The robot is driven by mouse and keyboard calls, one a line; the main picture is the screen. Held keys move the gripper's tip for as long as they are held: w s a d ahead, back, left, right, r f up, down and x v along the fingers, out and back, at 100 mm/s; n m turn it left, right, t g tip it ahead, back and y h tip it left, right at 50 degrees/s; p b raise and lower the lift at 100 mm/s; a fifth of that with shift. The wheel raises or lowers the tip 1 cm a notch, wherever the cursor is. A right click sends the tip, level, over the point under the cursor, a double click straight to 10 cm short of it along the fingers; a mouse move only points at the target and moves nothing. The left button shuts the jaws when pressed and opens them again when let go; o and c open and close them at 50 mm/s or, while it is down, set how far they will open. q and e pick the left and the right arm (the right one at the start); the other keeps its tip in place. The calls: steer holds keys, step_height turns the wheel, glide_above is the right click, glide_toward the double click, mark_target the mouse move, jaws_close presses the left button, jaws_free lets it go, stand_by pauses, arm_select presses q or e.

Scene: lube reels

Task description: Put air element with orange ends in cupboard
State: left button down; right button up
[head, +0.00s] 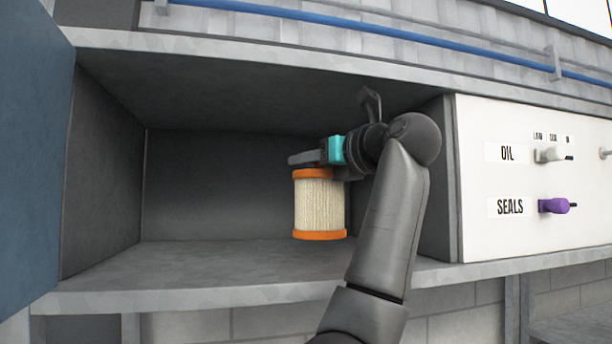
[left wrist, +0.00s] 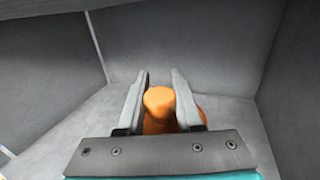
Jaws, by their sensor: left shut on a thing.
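The air element (head: 320,205) is a cream pleated cylinder with orange ends. It hangs upright inside the open grey cupboard (head: 180,278), right of the middle, in the head view. My left gripper (head: 305,159) is shut on its top end and reaches in from the right side of the opening. In the left wrist view the orange top (left wrist: 158,98) sits between the two fingers, with part of the element hidden below. In the head view its lower orange end appears close to the cupboard floor; I cannot tell if it touches. My right gripper is not in view.
A blue door (head: 35,150) stands open at the left. A white panel (head: 580,225) marked OIL and SEALS, with a white knob and a purple knob (head: 555,206), is at the right. The cupboard's left half is empty. A blue pipe (head: 330,20) runs above.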

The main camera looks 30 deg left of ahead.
mark_target(306, 181)
arm_select(q)
steer(key=shift+w+a+f, duration=0.1)
steer(key=shift+a+f, duration=0.15)
steer(key=shift+a, duration=0.15)
step_height(306, 181, down, 3)
steer(key=shift+a+r+p, duration=0.1)
steer(key=shift+p, duration=0.2)
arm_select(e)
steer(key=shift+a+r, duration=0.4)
arm_select(q)
steer(key=shift+f, duration=0.3)
steer(key=c, duration=0.9)
jaws_free()
steer(key=o, duration=0.3)
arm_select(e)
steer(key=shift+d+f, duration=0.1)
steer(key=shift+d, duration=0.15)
arm_select(q)
steer(key=shift+o, duration=0.2)
steer(key=shift+r, duration=0.15)
